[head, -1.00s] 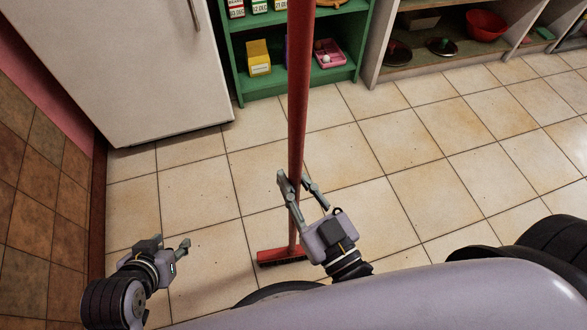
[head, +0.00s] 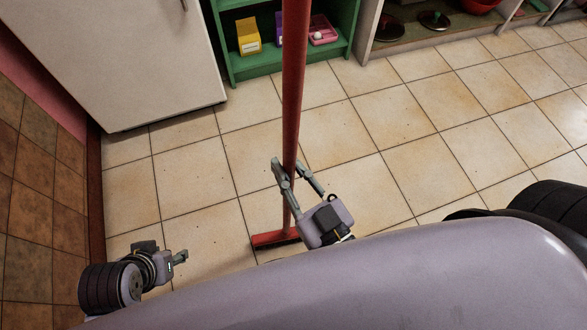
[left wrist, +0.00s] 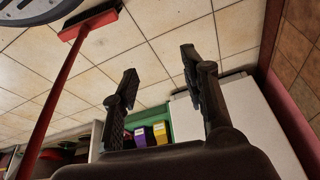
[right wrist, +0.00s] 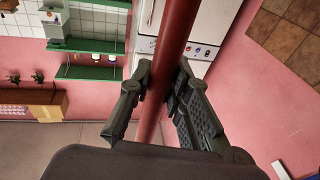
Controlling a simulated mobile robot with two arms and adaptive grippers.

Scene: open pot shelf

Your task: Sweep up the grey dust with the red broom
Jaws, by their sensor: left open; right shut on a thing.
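The red broom (head: 295,90) stands nearly upright in the head view, its long handle running up out of the picture. Its red head (head: 275,239) is low, by the floor tiles, partly hidden behind my right gripper. My right gripper (head: 288,168) is shut on the handle; the right wrist view shows the handle (right wrist: 172,35) between its fingers. My left gripper (head: 172,252) is open and empty at lower left, apart from the broom. The left wrist view shows its spread fingers (left wrist: 159,62) and the broom head (left wrist: 90,23) beyond. I see only small dark specks on the tiles, no clear grey dust.
A white fridge (head: 150,60) stands at upper left beside a brown tiled wall (head: 40,190). A green shelf (head: 290,66) with a yellow box (head: 248,37) and a pale open shelf (head: 440,42) line the back. The tiled floor (head: 390,140) between is clear.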

